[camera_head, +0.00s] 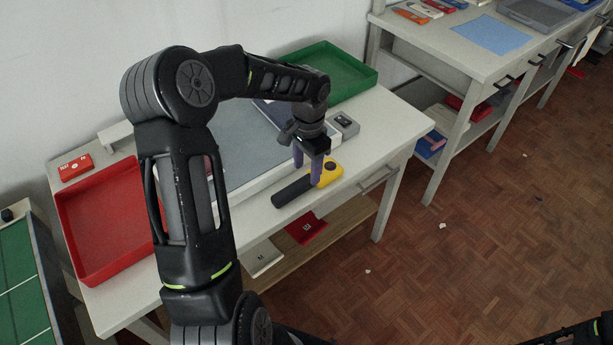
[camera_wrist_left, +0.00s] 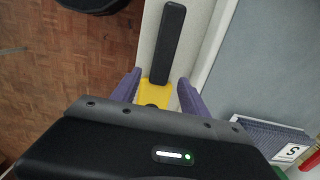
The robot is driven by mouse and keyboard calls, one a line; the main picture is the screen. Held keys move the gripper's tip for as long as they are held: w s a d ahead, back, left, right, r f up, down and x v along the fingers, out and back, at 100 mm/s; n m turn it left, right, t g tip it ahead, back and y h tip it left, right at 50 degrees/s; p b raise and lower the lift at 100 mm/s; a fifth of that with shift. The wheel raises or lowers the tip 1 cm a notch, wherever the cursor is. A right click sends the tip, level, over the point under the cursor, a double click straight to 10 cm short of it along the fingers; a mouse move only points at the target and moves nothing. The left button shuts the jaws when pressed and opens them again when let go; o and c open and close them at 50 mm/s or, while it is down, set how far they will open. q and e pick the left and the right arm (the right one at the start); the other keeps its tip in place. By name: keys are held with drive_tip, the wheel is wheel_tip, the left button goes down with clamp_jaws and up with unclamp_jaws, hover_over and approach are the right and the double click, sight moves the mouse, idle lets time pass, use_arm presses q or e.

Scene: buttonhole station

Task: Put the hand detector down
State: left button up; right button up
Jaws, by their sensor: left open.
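The hand detector (camera_head: 326,172), with a yellow head and a long black handle, lies on the white table along its front edge. In the left wrist view its black handle (camera_wrist_left: 168,45) points away from my gripper and its yellow head (camera_wrist_left: 155,93) is between the fingers. My left gripper (camera_head: 308,168) is open, with its purple fingers on either side of the yellow head. It also shows in the left wrist view (camera_wrist_left: 157,92), with gaps beside the head. The far end of the head is hidden by the gripper body. My right gripper does not show.
A grey mat or panel (camera_head: 240,145) lies behind the detector. A small grey box (camera_head: 345,124) is close by on the right. A red tray (camera_head: 105,220) is at left, a green tray (camera_head: 330,70) at the back. The table's right end (camera_head: 395,125) is clear.

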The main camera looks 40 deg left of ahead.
sight(308, 179)
use_arm(q)
wheel_tip(308, 179, up, 8)
drive_tip(key=shift+b, duration=0.35)
drive_tip(key=shift+w, duration=0.1)
idle(0.4)
drive_tip(key=s+d+f+n+h, duration=0.1)
drive_tip(key=s+d+f+h, duration=0.15)
drive_tip(key=d+f, duration=0.85)
drive_tip(key=s+d+f+h, duration=0.2)
drive_tip(key=s+d+f, duration=0.2)
drive_tip(key=d+f, duration=0.8)
drive_tip(key=s+d+f+n, duration=0.2)
drive_tip(key=s+d+f, duration=0.1)
drive_tip(key=s, duration=0.4)
drive_tip(key=s+d+f+n+t, duration=0.1)
drive_tip(key=s+d+f+n, duration=0.1)
drive_tip(key=s+f, duration=0.3)
drive_tip(key=s+d, duration=0.1)
drive_tip(key=s, duration=0.2)
drive_tip(key=shift+d, duration=0.25)
